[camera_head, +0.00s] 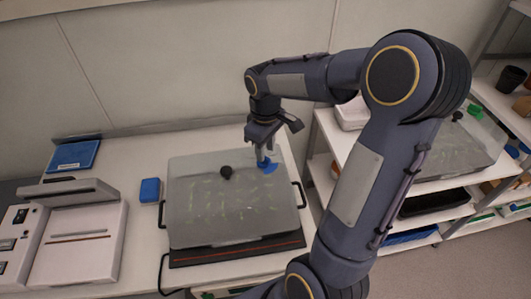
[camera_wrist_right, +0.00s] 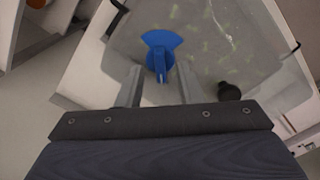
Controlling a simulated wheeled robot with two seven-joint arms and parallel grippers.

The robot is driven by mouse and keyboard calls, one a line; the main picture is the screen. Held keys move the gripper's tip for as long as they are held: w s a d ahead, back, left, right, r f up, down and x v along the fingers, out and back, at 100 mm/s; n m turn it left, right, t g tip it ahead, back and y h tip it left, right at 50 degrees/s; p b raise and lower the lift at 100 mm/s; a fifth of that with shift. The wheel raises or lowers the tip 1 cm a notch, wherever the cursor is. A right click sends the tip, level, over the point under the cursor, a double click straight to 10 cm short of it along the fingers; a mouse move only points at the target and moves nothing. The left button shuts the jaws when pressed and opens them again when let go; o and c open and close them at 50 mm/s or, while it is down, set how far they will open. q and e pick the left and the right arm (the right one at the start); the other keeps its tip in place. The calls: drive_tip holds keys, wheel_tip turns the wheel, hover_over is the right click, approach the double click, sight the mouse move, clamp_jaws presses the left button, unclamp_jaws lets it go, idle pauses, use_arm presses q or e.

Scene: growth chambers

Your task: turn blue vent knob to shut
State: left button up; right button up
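The blue vent knob (camera_head: 268,166) sits on the far right part of a translucent chamber lid (camera_head: 190,225). In the right wrist view the knob (camera_wrist_right: 160,50) shows as a blue fan-shaped plate with a raised fin. My right gripper (camera_head: 264,160) is directly over the knob. Its two fingers (camera_wrist_right: 159,88) are apart, one on each side of the fin's near end. I cannot tell whether they touch it. A black knob (camera_head: 226,172) is on the same lid, left of the blue one; it also shows in the right wrist view (camera_wrist_right: 229,91). My left gripper is not in view.
A small blue box (camera_head: 150,190) and a white device (camera_head: 80,245) stand left of the chamber. A blue tray (camera_head: 74,155) lies at the back left. Black handles (camera_head: 301,194) stick out at the chamber's sides. A shelf with another lidded chamber (camera_head: 455,150) stands at right.

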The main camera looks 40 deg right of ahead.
sight(266, 157)
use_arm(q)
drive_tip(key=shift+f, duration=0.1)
use_arm(e)
drive_tip(key=shift+r, duration=2.55)
